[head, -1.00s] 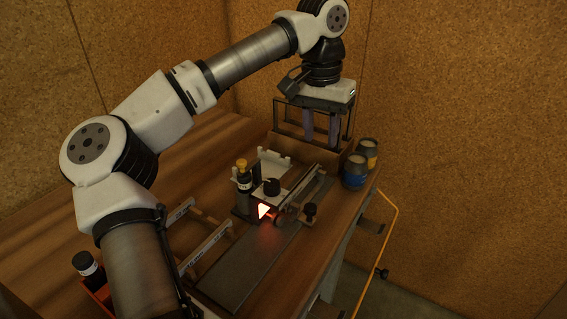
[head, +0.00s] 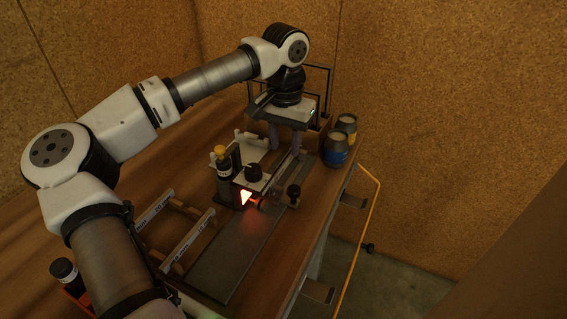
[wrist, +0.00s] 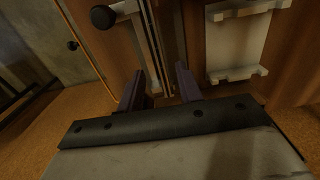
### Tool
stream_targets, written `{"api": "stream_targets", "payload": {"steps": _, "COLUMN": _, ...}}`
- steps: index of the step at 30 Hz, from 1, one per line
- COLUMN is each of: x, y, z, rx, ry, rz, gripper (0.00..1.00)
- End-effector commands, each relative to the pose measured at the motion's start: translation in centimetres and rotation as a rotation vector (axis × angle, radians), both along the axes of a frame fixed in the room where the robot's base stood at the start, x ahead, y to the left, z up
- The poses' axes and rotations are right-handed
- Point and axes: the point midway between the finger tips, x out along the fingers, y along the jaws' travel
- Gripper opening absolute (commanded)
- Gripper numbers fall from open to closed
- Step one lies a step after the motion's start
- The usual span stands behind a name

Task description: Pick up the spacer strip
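My gripper (head: 286,148) points down above the far end of a long narrow rail (head: 283,172) on the bench. In the wrist view, my gripper (wrist: 161,84) is open, its two dark fingers apart. Thin, long strip-like edges (wrist: 166,38) run away from the gap between the fingers. They may be the spacer strip or part of the rail; I cannot tell which. I see nothing gripped. A white cradle with end brackets (wrist: 236,45) lies to the right of the fingers in the wrist view.
Two jars (head: 336,150) stand near the right bench edge. A grey plate (head: 235,258) lies in front. A labelled rack (head: 186,243) is at left. A black frame (head: 318,80) stands behind my gripper.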

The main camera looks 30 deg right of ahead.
Motion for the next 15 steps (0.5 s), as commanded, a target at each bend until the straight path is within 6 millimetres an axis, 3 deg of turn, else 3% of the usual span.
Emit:
{"api": "stream_targets", "payload": {"steps": 9, "x": -0.4, "y": 0.6, "z": -4.1, "rx": 0.001, "ry": 0.003, "rz": 0.0, "gripper": 0.35}}
{"api": "stream_targets", "payload": {"steps": 15, "x": -0.4, "y": 0.5, "z": -4.4, "rx": -0.001, "ry": 0.001, "rz": 0.0, "gripper": 0.35}}
